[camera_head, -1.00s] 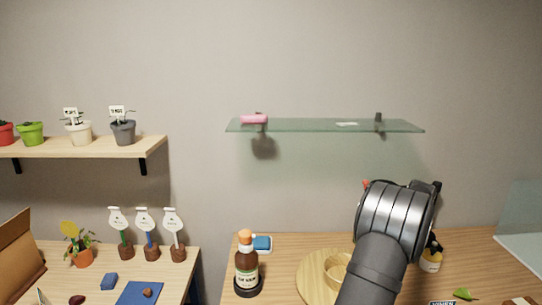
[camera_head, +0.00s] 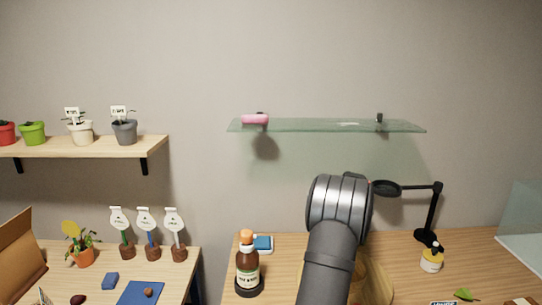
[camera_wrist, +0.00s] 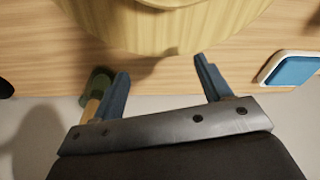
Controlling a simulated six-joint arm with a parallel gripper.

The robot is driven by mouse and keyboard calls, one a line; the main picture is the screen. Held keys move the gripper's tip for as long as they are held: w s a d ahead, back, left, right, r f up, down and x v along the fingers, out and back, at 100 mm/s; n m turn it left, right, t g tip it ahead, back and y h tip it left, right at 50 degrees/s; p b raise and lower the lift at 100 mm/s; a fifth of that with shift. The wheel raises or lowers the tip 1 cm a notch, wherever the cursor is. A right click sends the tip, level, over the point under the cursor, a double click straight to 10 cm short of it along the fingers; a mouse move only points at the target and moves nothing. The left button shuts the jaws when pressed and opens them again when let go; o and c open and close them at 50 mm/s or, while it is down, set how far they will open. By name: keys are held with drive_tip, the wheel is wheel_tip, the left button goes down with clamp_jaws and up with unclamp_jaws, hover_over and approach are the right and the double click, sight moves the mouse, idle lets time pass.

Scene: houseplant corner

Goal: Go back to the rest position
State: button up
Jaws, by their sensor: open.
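My gripper (camera_wrist: 165,88) shows in the wrist view with its two blue fingers spread apart and nothing between them. A round light wooden board (camera_wrist: 165,22) lies just beyond the fingertips on the wooden table. In the head view my arm covers most of this board (camera_head: 376,280), and the gripper itself is hidden behind the arm.
A glass shelf (camera_head: 325,126) hangs above.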

drive_tip(key=w+a+f+n, duration=0.1)
drive_tip(key=w+a+n, duration=0.1)
drive_tip(key=a, duration=1.5)
drive_tip(key=shift+w+a+n, duration=0.25)
drive_tip(key=shift+w+n, duration=0.15)
drive_tip(key=shift+w, duration=0.5)
drive_tip(key=shift+f, duration=0.1)
